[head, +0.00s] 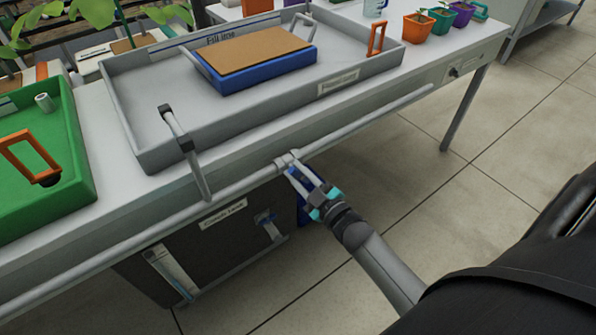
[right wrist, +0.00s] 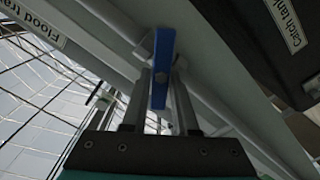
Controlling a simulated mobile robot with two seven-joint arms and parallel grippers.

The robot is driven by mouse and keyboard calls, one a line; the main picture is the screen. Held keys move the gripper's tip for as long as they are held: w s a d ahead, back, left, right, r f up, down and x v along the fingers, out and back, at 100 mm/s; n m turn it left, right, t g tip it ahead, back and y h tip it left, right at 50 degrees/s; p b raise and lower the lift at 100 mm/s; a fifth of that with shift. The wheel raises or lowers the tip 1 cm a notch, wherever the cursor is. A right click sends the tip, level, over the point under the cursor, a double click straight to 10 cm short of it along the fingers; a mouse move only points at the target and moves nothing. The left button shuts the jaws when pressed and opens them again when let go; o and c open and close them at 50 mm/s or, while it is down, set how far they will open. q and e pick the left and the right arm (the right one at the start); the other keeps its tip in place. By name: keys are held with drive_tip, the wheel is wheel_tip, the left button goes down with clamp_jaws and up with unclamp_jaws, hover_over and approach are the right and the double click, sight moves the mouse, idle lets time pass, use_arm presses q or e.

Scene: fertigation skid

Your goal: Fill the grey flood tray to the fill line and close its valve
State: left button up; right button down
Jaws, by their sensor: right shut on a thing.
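The grey flood tray (head: 127,118) lies on the bench, with a "Flood tray" label on its front wall and a "Fill line" strip (head: 221,40) along its back wall. I cannot make out any water on its floor. A spout (head: 185,143) rises from the front pipe and bends over the tray's front wall. My right gripper (head: 297,174) is at the pipe below the tray's front edge. In the right wrist view, its fingers are shut on a blue valve lever (right wrist: 162,62), which points along the fingers. The left gripper is out of view.
A blue tray with a brown top (head: 254,54) sits inside the grey tray. A green tray (head: 75,150) is at left. The dark catch tank (head: 205,250) stands under the bench. Small coloured pots (head: 418,27) stand at the bench's right end. The floor at right is clear.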

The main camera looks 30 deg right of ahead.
idle(0.3)
drive_tip(key=c, duration=0.8)
unclamp_jaws()
drive_tip(key=shift+o, duration=0.2)
drive_tip(key=shift+s, duration=0.1)
drive_tip(key=shift+s, duration=0.2)
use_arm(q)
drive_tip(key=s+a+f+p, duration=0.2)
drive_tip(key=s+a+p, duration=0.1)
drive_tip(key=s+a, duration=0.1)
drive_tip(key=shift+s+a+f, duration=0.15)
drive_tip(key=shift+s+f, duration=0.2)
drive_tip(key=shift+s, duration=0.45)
use_arm(e)
drive_tip(key=s+d, duration=0.1)
drive_tip(key=s, duration=1.3)
drive_tip(key=shift+s, duration=0.35)
